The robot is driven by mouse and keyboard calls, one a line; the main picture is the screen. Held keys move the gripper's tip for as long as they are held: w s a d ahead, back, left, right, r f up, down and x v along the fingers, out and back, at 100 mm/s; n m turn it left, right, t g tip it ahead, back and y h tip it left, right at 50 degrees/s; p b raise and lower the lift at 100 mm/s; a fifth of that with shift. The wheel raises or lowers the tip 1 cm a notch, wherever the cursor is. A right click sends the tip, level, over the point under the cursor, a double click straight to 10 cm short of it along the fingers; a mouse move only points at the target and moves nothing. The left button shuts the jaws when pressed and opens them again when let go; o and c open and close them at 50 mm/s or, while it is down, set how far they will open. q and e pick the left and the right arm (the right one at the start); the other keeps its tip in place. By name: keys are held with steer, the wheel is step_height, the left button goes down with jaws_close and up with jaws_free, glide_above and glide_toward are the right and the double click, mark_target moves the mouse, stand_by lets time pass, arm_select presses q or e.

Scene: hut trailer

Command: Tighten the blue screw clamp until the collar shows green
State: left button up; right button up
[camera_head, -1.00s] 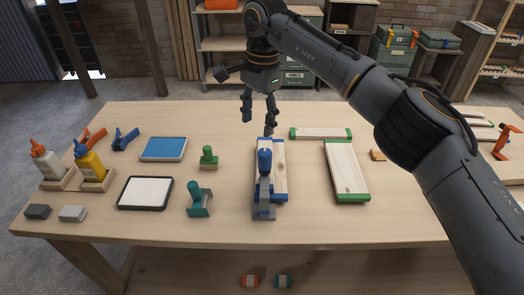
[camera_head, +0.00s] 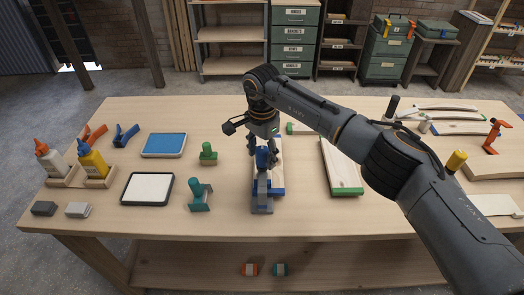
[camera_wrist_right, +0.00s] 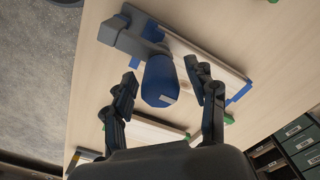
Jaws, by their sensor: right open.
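The blue screw clamp (camera_head: 262,190) stands on the workbench, its blue handle (camera_head: 263,157) upright at the top. It sits at the near end of a pale board with blue edges (camera_head: 277,175). My right gripper (camera_head: 263,150) is above the clamp, pointing down. In the right wrist view my right gripper (camera_wrist_right: 165,95) is open, with one finger on each side of the blue handle (camera_wrist_right: 160,80) and gaps showing. A small pale patch shows on the handle's end. No green collar can be made out. My left gripper is not in view.
A green-ended board (camera_head: 341,168) lies right of the clamp. A teal clamp (camera_head: 200,197) and a green stamp-like tool (camera_head: 208,153) stand left. A white pad (camera_head: 147,188), a blue pad (camera_head: 164,145) and glue bottles (camera_head: 93,160) are further left.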

steer(key=shift+f, duration=0.15)
steer(key=c, duration=1.1)
steer(key=shift+c, duration=0.2)
